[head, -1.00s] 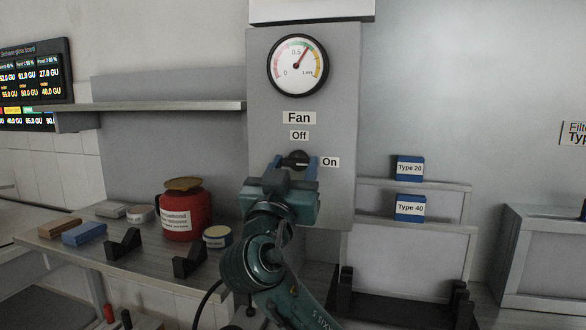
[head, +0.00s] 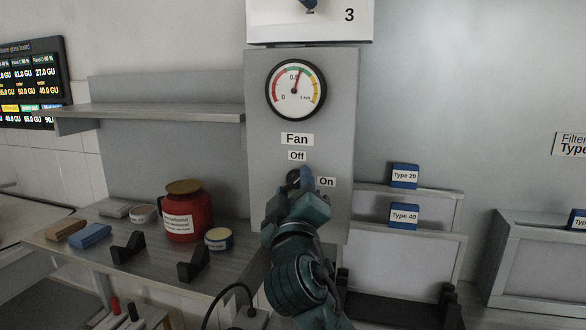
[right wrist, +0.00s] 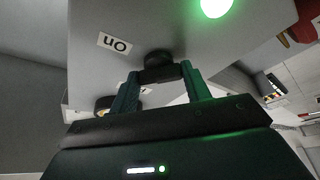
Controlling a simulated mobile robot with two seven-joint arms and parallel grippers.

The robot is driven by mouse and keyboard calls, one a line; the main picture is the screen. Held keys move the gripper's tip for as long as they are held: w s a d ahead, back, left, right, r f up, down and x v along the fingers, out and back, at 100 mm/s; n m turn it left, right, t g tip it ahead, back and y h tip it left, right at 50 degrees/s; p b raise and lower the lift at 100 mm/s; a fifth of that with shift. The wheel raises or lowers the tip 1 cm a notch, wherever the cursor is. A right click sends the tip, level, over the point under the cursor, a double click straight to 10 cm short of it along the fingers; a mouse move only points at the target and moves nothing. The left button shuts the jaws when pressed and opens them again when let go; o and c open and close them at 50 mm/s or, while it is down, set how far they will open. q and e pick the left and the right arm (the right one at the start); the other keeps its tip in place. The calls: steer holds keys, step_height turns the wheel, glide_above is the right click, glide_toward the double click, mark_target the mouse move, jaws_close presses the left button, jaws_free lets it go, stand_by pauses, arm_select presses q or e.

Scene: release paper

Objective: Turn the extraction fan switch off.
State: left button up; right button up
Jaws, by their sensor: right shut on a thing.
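The fan switch is a dark rotary knob (head: 292,177) on the grey panel (head: 330,215), below the "Off" label (head: 297,156) and left of the "On" label (head: 326,182). My right gripper (head: 301,182) is at the knob and partly covers it. In the right wrist view the knob (right wrist: 160,68) sits between the two fingers of my right gripper (right wrist: 160,85), which is shut on it. The knob's exact pointing direction is hard to tell behind the gripper. My left gripper is not in view.
A round gauge (head: 296,90) is above the switch, its needle near upright. A red jar (head: 186,212) and small tins stand on the left bench (head: 228,262). A shelf (head: 160,113) is at left, and blue-labelled racks are at right. A green light (right wrist: 215,7) glows in the right wrist view.

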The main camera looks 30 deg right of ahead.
steer(key=n+p, duration=0.1)
steer(key=n+y+p, duration=0.1)
steer(key=n, duration=0.1)
steer(key=n+p, duration=0.1)
steer(key=shift+d+r+y, duration=0.1)
steer(key=shift+r+y, duration=0.2)
steer(key=shift+y, duration=0.1)
steer(key=n+g+y, duration=0.1)
steer(key=n, duration=0.4)
steer(key=shift+o, duration=0.2)
steer(key=shift+n+g, duration=0.3)
steer(key=shift+n, duration=0.1)
steer(key=o, duration=1)
steer(key=shift+f, duration=0.1)
steer(key=shift+c, duration=0.2)
